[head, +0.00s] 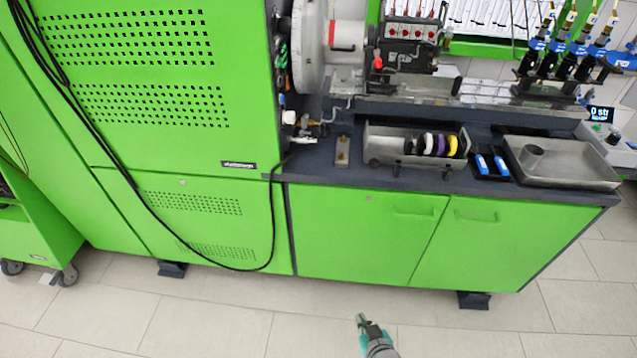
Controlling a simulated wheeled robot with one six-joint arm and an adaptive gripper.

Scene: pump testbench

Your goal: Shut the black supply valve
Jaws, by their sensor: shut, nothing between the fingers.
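I cannot clearly make out the black supply valve in the head view. A cluster of small fittings (308,123), with brass and pale parts, sits at the left end of the dark bench top, beside the tall green cabinet. Darker small parts run up the cabinet's right edge, too small to tell apart. My gripper (362,319) is low at the bottom middle of the view, over the tiled floor and in front of the bench. It is shut and empty, well apart from the bench and fittings.
The tall green cabinet (150,120) fills the left, with a black cable (117,165) hanging down its front. The bench carries a metal tray (375,147) with coloured rings, blue-handled tools (481,164) and a shallow pan (580,171). A green cart (35,235) stands at far left. The floor in front is clear.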

